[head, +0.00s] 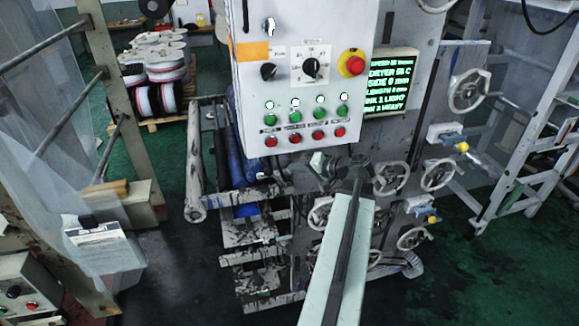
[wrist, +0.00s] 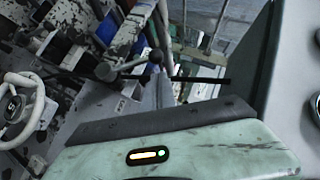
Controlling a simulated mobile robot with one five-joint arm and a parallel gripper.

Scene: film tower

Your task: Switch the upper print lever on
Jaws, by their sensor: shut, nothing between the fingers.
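In the wrist view a lever (wrist: 130,63) shows left of centre, a short dark rod with a round grey knob at its left end. It looks like a print lever; which one, upper or lower, I cannot tell. In the head view the print unit (head: 255,200) stands below the control box, and its levers are too small to make out. My gripper (head: 324,168) is at the far end of my pale green arm, just below the control box and close to the machine front. It is shut and empty. I cannot tell whether it touches a lever.
The control box (head: 295,95) with buttons and a red stop knob hangs right above my gripper. Several handwheels (head: 390,178) stick out to the right. A lit screen (head: 392,82) is behind. Green floor (head: 440,285) is open at lower right.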

